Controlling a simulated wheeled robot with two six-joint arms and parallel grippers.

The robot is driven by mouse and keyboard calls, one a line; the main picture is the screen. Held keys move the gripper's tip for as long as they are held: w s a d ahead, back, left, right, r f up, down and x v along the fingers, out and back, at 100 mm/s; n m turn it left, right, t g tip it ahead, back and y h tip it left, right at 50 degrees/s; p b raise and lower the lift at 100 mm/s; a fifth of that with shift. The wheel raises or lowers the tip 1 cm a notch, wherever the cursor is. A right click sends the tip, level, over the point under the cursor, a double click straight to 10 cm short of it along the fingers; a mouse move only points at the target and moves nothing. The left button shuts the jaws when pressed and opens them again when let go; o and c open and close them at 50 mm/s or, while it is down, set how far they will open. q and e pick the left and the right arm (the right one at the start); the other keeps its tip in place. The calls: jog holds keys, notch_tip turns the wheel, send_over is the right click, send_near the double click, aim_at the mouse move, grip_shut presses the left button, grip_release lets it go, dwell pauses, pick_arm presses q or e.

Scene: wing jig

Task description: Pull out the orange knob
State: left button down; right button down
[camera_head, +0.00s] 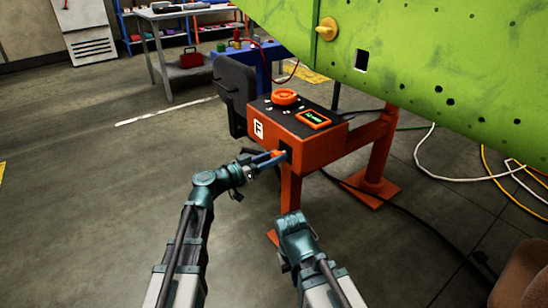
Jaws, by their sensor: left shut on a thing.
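An orange control box (312,150) with a dark top stands on an orange stand at the centre. A small orange knob (279,154) shows at a dark patch on the box's front side. My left gripper (274,158) reaches in from the left with its fingers shut on this knob, and they partly hide it. My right gripper (286,264) is low in front of the box, apart from it, and its fingers do not show clearly.
A round orange dial (284,97) and a small green screen (314,119) are on the box top. A green wing panel (440,70) overhangs the box at the right. Cables (450,176) lie on the floor at the right. The floor at left is clear.

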dwell(0.8)
pick_arm(q)
jog(key=v, duration=0.3)
jog(key=shift+s+a, duration=0.1)
jog(key=shift+a, duration=0.05)
jog(key=shift+c, duration=2.2)
grip_release()
jog(key=shift+a, duration=0.1)
jog(key=v, duration=1.3)
jog(key=shift+s+a, duration=0.3)
